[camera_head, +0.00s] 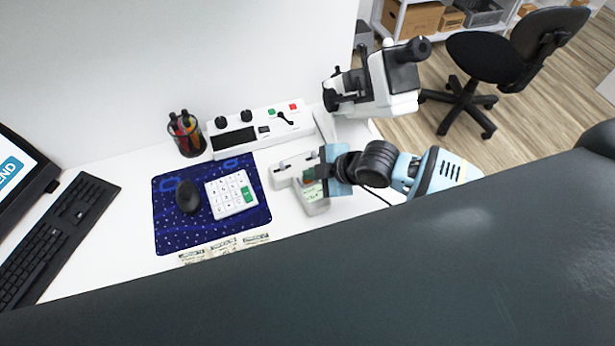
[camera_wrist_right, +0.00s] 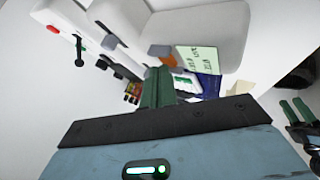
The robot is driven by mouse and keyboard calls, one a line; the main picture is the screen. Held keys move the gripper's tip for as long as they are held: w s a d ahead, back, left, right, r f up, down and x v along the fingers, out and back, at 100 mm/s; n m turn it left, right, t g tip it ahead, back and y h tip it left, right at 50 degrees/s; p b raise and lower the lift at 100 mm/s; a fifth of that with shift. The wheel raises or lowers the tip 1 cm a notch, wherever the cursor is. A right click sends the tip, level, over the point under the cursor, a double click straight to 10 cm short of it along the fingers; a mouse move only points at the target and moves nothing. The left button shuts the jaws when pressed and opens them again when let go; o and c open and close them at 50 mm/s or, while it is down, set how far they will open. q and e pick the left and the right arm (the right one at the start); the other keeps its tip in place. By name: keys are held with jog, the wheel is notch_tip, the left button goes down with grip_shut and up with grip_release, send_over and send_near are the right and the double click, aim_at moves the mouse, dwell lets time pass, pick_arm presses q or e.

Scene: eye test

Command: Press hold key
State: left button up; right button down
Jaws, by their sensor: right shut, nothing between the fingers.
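No key with a readable "hold" label shows. A white keypad (camera_head: 231,194) with a green key lies on the blue mat. A small white tabletop device (camera_head: 314,205) stands to the right of the mat, partly hidden by my right gripper. My right gripper (camera_head: 323,172) is over this device in the head view; I cannot tell whether it touches. In the right wrist view its dark green fingers (camera_wrist_right: 157,88) are shut and empty, close to a pale green label or screen (camera_wrist_right: 197,60) with dark writing on a white body.
A white control panel (camera_head: 236,139) with knobs, a lever and green and red buttons lies behind the mat (camera_head: 172,234). A pen cup (camera_head: 187,134), black mouse (camera_head: 187,196) and black keyboard (camera_head: 52,236) are to the left. A white optical instrument (camera_head: 392,80) stands behind my right arm.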

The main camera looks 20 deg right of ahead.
pick_arm(q)
jog(key=shift+s+f, duration=0.1)
jog(key=shift+f, duration=0.05)
pick_arm(e)
jog(key=shift+f, duration=0.25)
pick_arm(q)
jog(key=shift+a, duration=0.15)
pick_arm(e)
jog(key=shift+r, duration=0.15)
jog(key=shift+r+p, duration=0.4)
jog(key=shift+r, duration=0.4)
pick_arm(q)
jog(key=shift+w+r, duration=0.65)
jog(key=shift+r, duration=0.1)
jog(key=shift+w+r, duration=0.1)
jog(key=shift+r, duration=0.05)
pick_arm(e)
jog(key=shift+r, duration=0.1)
